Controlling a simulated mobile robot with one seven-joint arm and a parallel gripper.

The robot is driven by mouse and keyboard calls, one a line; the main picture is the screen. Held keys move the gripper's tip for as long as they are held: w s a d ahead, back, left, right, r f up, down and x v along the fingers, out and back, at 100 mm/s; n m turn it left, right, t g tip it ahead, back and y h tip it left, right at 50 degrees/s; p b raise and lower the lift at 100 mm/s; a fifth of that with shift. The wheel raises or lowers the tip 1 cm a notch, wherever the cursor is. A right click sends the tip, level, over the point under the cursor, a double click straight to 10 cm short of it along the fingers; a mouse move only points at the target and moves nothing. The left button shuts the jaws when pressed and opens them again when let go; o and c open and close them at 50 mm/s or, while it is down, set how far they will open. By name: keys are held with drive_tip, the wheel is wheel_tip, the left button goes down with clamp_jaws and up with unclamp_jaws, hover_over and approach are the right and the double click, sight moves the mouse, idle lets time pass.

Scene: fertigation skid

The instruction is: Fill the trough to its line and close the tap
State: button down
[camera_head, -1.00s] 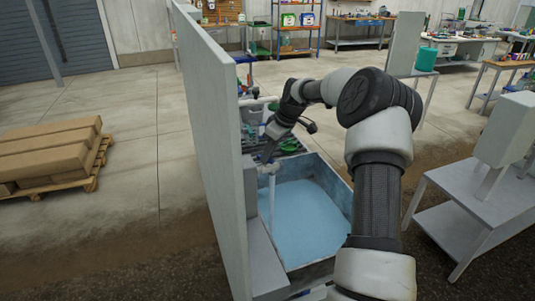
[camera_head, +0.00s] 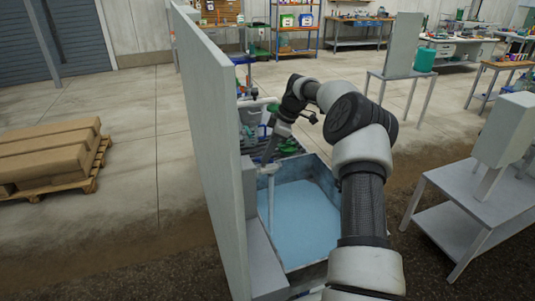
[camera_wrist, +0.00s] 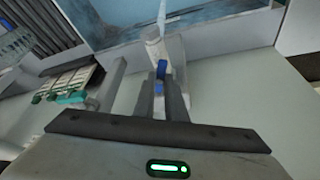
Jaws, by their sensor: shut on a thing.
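The grey trough (camera_head: 333,180) holds pale blue water (camera_head: 305,225) in the head view. I cannot make out its fill line. The white tap (camera_head: 268,169) sits at the trough's far left corner. A pale vertical column, pipe or stream, hangs below it into the water. My gripper (camera_head: 266,158) is at the tap, reaching down from above. In the wrist view, the two dark fingers of my gripper (camera_wrist: 161,92) are shut on the tap's blue handle (camera_wrist: 161,70). The white tap body (camera_wrist: 153,46) shows just beyond it, and water (camera_wrist: 135,12) lies behind.
A tall grey panel (camera_head: 215,130) stands close along the left of the trough. Green and dark items (camera_head: 290,146) lie behind it. A grey metal table (camera_head: 465,205) stands to the right. A pallet of brown packages (camera_head: 50,155) is at the left.

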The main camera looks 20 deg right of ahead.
drive_tip(key=c, duration=1.8)
unclamp_jaws()
drive_tip(key=v, duration=1.7)
drive_tip(key=shift+r, duration=0.25)
drive_tip(key=shift+o, duration=0.6)
